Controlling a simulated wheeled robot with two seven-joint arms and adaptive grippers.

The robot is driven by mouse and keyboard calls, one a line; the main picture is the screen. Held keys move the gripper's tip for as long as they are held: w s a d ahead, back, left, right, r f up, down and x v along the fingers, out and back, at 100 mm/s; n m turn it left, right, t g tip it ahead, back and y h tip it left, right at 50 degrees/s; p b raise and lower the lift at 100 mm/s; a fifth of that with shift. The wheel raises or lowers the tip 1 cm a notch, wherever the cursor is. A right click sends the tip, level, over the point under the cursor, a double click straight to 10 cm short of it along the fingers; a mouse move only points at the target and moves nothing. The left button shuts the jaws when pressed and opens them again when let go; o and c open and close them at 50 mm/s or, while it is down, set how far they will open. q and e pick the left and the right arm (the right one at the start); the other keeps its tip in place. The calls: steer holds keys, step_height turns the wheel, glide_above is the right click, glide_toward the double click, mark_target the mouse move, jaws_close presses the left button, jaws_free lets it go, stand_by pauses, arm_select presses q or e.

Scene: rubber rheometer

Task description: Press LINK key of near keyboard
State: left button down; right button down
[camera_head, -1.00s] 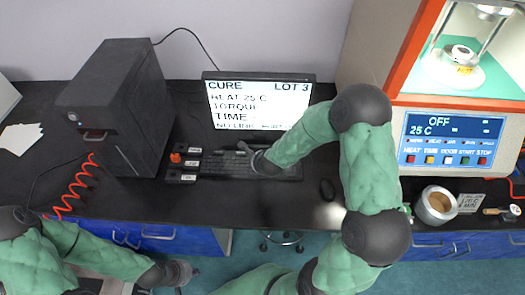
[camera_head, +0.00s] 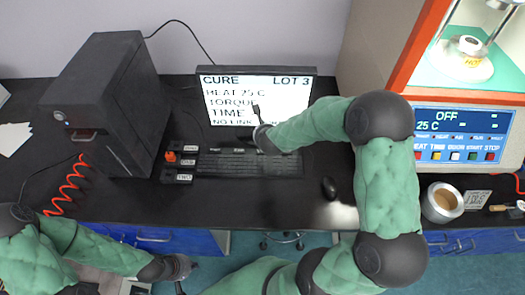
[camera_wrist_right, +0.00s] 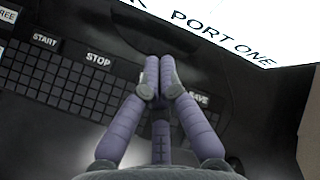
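The near keyboard (camera_head: 250,165) lies on the black bench below the monitor. In the right wrist view the keyboard (camera_wrist_right: 65,80) shows wide keys reading START, STOP and SAVE, and one partly cut off at the left edge. No LINK label is readable; the fingers cover the keys between STOP and SAVE. My right gripper (camera_wrist_right: 160,78) has its two purple fingers together, with nothing seen between them. In the head view the right gripper (camera_head: 257,116) is over the keyboard's back edge, overlapping the screen. My left gripper (camera_head: 184,272) is low at the left, fingers apart, away from the keyboard.
The monitor (camera_head: 225,100) reads CURE, LOT 3, HEAT 25 C, TORQUE, TIME and NO LINK. Labelled boxes, one with an orange plug (camera_head: 171,156), sit left of the keyboard. A mouse (camera_head: 329,187) lies right. A dark cabinet (camera_head: 110,105) and the rheometer (camera_head: 462,138) flank the bench.

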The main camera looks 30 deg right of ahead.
mark_target(262, 153)
step_height(262, 153, down, 8)
steer(key=b, duration=0.6)
steer(key=shift+f+b, duration=0.35)
steer(key=shift+b, duration=0.3)
steer(key=shift+f, duration=0.1)
stand_by(0.7)
steer(key=shift+f+b, duration=0.35)
steer(key=shift+b, duration=0.2)
steer(key=shift+f+b, duration=0.4)
steer(key=shift+b, duration=0.05)
stand_by(0.6)
steer(key=shift+r, duration=0.1)
steer(key=shift+r+p, duration=0.65)
steer(key=shift+r, duration=0.1)
steer(key=shift+r, duration=0.1)
steer(key=shift+r+p, duration=2.05)
steer(key=shift+r, duration=0.35)
